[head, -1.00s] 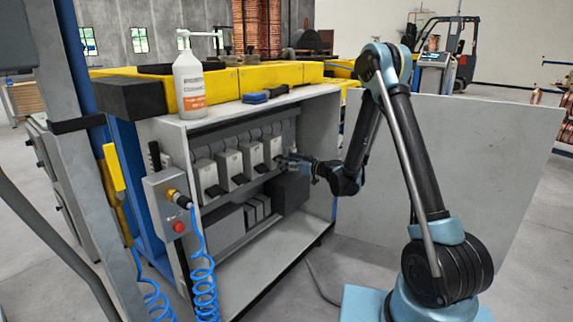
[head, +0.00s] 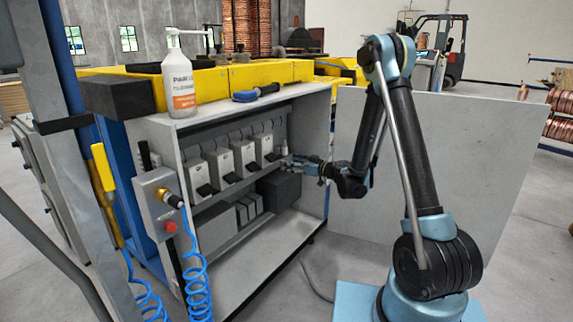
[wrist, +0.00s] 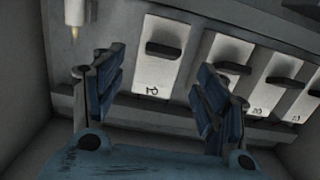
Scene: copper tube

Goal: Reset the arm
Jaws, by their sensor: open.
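My gripper (head: 290,161) is at the right end of the row of grey switch boxes inside the open cabinet (head: 318,110). In the wrist view my gripper (wrist: 152,85) has its two blue fingers spread wide with nothing between them. A white switch box (wrist: 158,55) with a dark lever shows beyond and between the fingers. From the head, my arm (head: 408,150) is bent, with its forearm reaching left into the cabinet. Whether the fingers touch a box cannot be told.
Several switch boxes (head: 223,166) stand in a row on a shelf. Dark blocks (head: 279,188) sit below. The open door panel (head: 460,150) stands behind my arm.

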